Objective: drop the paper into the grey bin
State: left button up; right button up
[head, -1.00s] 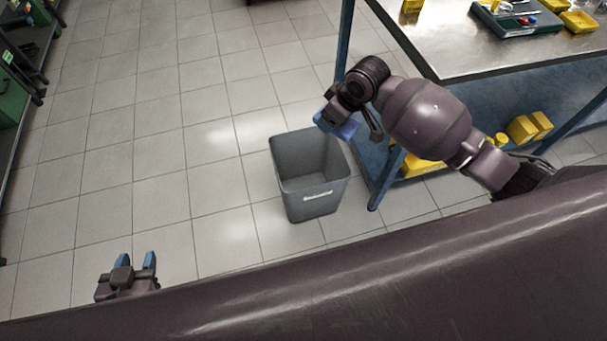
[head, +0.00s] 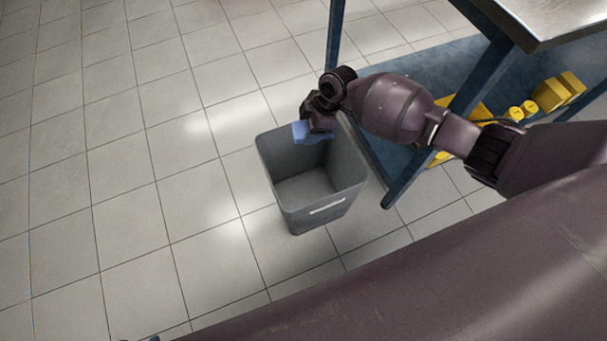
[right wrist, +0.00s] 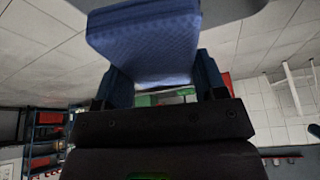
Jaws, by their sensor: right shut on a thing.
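The paper (head: 309,133) is a blue folded piece. It also shows in the right wrist view as a blue textured pad (right wrist: 145,45) between the fingers. My right gripper (head: 320,128) is shut on it, at the far rim of the grey bin (head: 328,212). The bin stands upright on the floor with its open top facing up, and its visible floor looks empty. I cannot tell exactly how low the paper is relative to the rim. Only a sliver of my left gripper (head: 154,338) shows at the bottom edge; its opening is cut off.
A blue-framed workbench (head: 400,180) stands just right of the bin, with one leg close to it. Yellow containers (head: 550,95) sit on its lower shelf. The tiled floor (head: 120,180) left of the bin is clear.

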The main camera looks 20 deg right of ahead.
pick_arm(q)
jog(key=b, duration=0.3)
jog(key=shift+w+f+t, duration=0.15)
jog(key=shift+f+t, duration=0.1)
jog(key=shift+t, duration=0.15)
pick_arm(e)
notch_tip(320, 180, down, 6)
jog(key=shift+r, duration=0.1)
jog(key=o, duration=1)
jog(key=shift+o, duration=0.2)
